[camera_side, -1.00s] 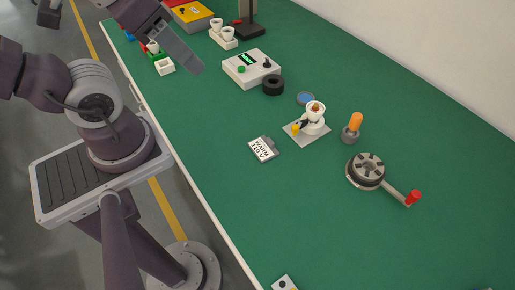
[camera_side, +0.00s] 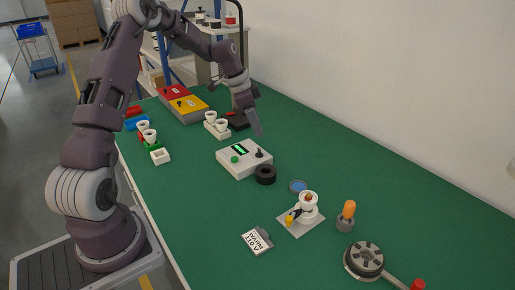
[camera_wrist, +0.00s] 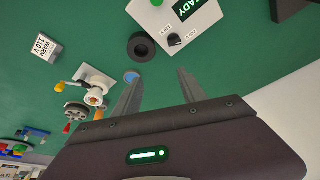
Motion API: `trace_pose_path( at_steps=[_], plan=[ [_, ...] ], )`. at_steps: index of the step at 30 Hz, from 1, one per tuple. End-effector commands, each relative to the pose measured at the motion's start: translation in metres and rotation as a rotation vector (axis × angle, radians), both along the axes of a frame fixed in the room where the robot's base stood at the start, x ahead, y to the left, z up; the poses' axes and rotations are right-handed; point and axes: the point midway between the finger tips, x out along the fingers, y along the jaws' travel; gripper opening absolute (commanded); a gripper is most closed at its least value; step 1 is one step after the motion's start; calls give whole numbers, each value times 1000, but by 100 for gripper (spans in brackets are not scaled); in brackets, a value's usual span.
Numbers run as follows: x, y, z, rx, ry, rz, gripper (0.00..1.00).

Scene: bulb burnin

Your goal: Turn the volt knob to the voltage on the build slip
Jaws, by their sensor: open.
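The white tester box (camera_side: 232,165) stands on the green bench, with a green display that reads READY in the wrist view. Its black volt knob (camera_side: 259,153) is at the box's right side; it also shows in the wrist view (camera_wrist: 175,41), with two small voltage labels beside it, too small to read surely. The build slip (camera_side: 257,241) lies flat nearer the front and reads WARM 110 V. My gripper (camera_side: 257,131) is open and empty, above and just behind the box, apart from the knob. Its two fingers show in the wrist view (camera_wrist: 160,76).
A black ring (camera_side: 265,174) sits against the box's front right corner. A green button (camera_side: 235,160) is on the box. A blue disc (camera_side: 298,186), a white socket stand (camera_side: 307,208), an orange-handled tool (camera_side: 348,210) and a crank wheel (camera_side: 365,258) stand rightward. White cups (camera_side: 221,126) stand behind.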

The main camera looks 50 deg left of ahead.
Motion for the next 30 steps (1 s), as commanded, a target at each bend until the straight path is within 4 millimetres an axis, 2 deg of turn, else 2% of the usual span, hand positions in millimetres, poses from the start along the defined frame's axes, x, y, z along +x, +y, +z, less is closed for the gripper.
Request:
trace_pose_path(
  at_steps=[1, 3, 6, 15, 20, 26, 27, 30],
  plan=[
    [4, 18, -23, -24, -9, -1, 49],
    [7, 36, -44, -38, -27, -9, 49],
    [9, 46, -59, -47, -40, -17, 49],
    [27, 36, -109, -47, -39, -21, 49],
    [32, 33, -122, -46, -39, -20, 49],
    [32, 33, -123, -45, -39, -20, 49],
    [32, 33, -123, -45, -39, -20, 47],
    [32, 33, -123, -45, -39, -20, 28]
  ],
)
